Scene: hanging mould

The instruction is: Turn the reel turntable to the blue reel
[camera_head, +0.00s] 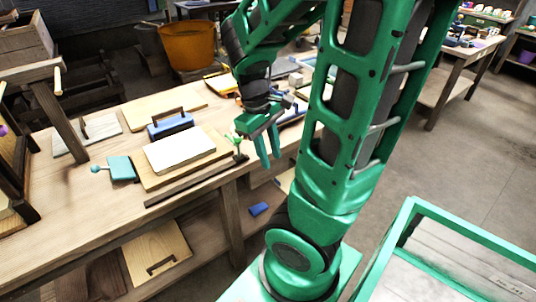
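My gripper (270,163) hangs fingers down over the right part of the wooden workbench (75,200), near its front edge. Its two green fingers stand a little apart, with nothing seen between them. I cannot make out a reel turntable or a blue reel in this view. My own arm covers much of the right end of the bench, and what lies behind it is hidden.
A pale block on a board (190,171), a blue handled block (170,126) and a teal block with a ball knob (122,168) lie left of my gripper. A small green upright piece (236,141) stands close by. An orange bucket (188,45) is behind the bench.

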